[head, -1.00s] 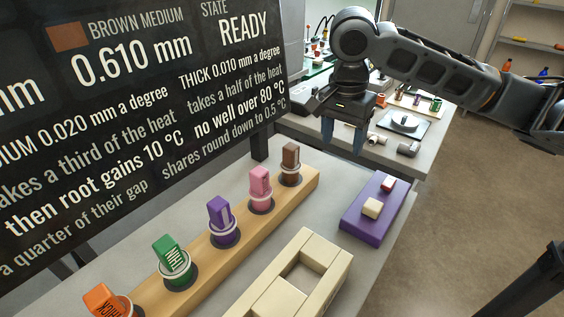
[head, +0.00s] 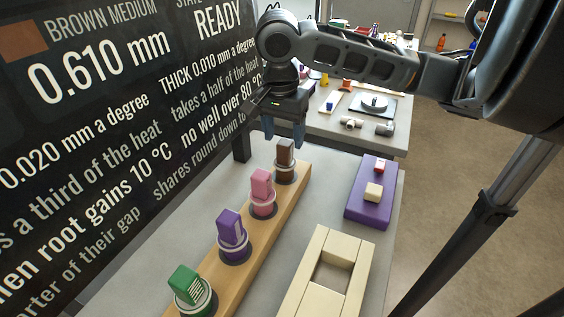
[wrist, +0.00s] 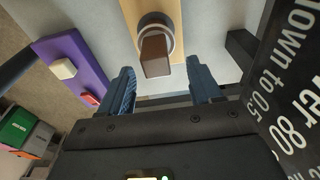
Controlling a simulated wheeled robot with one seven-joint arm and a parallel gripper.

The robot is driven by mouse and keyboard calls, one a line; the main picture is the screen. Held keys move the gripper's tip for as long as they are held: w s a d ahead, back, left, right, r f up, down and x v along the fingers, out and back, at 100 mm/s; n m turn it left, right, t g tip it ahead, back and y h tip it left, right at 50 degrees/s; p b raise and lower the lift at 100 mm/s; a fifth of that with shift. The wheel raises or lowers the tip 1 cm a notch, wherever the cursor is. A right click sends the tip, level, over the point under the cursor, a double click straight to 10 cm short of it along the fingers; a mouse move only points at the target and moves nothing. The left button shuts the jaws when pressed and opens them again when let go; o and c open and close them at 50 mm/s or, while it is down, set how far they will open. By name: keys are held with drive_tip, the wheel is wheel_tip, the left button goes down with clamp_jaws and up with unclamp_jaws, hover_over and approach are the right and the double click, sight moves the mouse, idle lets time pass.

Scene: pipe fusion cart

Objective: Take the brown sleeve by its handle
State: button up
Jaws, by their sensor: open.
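The brown sleeve (head: 285,172) stands upright at the far end of the wooden rack (head: 262,236). Its brown block-shaped handle (head: 285,151) points up, and a pale ring shows around its lower part. My gripper (head: 284,133) is open and points down, just above the handle in the head view. In the wrist view the handle (wrist: 155,55) shows ahead of the gap between my two blue-grey fingers (wrist: 160,90), roughly centred. No contact with the handle can be seen.
Pink (head: 262,186), purple (head: 232,230) and green (head: 187,286) sleeves stand in the same rack. A dark sign (head: 120,150) rises close on the left. A purple block (head: 372,205) and a cream frame (head: 355,250) lie to the right. Another table stands behind.

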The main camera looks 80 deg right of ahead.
sight(285, 142)
drive_tip(key=shift+s+f+b, duration=0.15)
drive_tip(key=shift+f, duration=1.05)
drive_tip(key=shift+s+f+b, duration=0.1)
drive_tip(key=shift+f+b, duration=0.05)
drive_tip(key=shift+f, duration=1)
drive_tip(key=shift+c, duration=0.5)
drive_tip(key=c, duration=1)
